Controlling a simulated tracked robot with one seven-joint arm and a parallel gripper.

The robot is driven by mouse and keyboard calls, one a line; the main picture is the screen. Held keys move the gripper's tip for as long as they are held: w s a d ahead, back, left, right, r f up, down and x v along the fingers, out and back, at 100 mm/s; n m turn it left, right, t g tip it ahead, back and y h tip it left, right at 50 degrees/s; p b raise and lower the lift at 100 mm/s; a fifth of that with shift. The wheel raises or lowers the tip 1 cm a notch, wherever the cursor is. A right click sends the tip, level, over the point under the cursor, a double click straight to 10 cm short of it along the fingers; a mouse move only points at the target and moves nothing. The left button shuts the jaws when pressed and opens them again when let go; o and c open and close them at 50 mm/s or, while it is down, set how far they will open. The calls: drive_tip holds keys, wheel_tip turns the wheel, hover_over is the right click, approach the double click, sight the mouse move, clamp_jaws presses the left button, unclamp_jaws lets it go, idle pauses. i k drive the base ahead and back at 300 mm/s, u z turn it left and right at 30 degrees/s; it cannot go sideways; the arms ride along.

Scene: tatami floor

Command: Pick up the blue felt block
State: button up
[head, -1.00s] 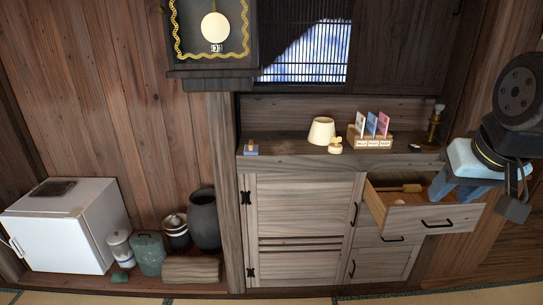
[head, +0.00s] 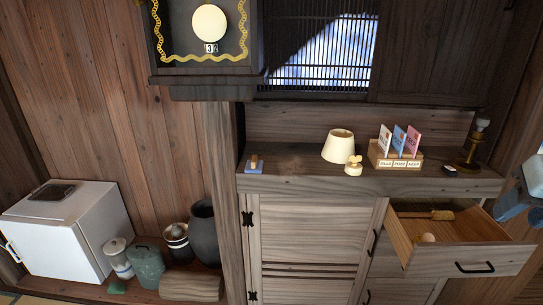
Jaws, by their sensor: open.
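The blue felt block (head: 254,168) lies near the left end of the wooden cabinet top in the head view. It is small, with a brown, wood-like part on top. Nothing touches it from above. My gripper (head: 517,205) is only partly in view at the right edge, beside the open drawer. It is open, with blue fingers and a pale body cut off by the frame. It is far to the right of the block, and I see nothing held in it.
The cabinet top (head: 300,181) also carries a cream lamp (head: 339,145), a small cream object (head: 353,166), a card holder (head: 396,156) and a brass lamp (head: 473,150). An open drawer (head: 465,256) juts out at right. The clock (head: 205,75) hangs above left.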

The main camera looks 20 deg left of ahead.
sight(253, 165)
drive_tip(key=u, duration=0.2)
drive_tip(key=i, duration=1.1)
drive_tip(key=u, duration=0.5)
